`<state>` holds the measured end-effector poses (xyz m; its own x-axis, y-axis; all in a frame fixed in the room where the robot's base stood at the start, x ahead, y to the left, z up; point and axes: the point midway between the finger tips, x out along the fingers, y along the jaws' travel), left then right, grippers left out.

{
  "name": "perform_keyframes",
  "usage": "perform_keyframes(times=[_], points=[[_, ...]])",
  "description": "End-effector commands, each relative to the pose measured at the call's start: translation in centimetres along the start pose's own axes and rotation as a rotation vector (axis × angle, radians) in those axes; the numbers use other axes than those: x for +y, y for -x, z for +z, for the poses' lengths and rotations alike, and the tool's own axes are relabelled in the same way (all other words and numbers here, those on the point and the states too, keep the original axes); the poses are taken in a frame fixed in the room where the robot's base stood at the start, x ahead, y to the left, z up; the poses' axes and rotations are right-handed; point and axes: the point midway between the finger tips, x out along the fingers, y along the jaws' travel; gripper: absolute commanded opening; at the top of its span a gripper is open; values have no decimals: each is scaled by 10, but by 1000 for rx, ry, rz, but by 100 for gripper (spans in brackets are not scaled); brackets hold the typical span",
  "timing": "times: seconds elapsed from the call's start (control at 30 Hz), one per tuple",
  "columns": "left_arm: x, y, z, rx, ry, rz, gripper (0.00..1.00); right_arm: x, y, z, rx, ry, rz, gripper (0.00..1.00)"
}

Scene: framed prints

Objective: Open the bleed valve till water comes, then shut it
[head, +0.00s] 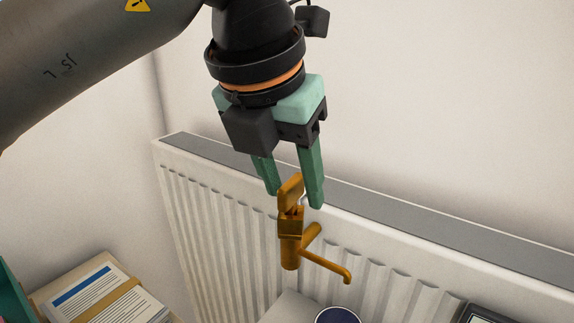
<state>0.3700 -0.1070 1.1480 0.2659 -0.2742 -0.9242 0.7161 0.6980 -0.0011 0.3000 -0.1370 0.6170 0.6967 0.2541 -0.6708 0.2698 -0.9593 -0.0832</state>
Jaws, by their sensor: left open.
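The brass-coloured bleed valve (291,238) sticks out from the front of the white radiator (215,225) near its top. Its flat handle (290,187) stands up on top of the valve body. A thin spout (328,266) points to the lower right with a bent tip. No water shows at the spout. My left gripper (292,194) comes down from above with its green fingers apart, one on each side of the handle. I cannot tell whether either finger touches it. My right gripper is not in view.
A clipboard or board with printed papers (108,293) lies at the lower left. A dark round-topped thing (338,315) sits below the spout, cut off by the frame's bottom edge. A dark device (487,314) shows at the lower right. The wall above the radiator is bare.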

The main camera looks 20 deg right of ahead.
Motion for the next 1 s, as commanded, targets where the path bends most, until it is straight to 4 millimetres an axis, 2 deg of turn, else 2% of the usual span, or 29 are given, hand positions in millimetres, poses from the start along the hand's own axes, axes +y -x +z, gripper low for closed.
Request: perform_keyframes(times=[0.23, 0.67, 1.0], points=[[0, -1, 0, 0, 0, 1, 50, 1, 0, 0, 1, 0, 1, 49], [0, 0, 0, 0, 0, 1, 2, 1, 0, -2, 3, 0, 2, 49], [0, 0, 0, 0, 0, 1, 0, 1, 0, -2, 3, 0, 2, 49]])
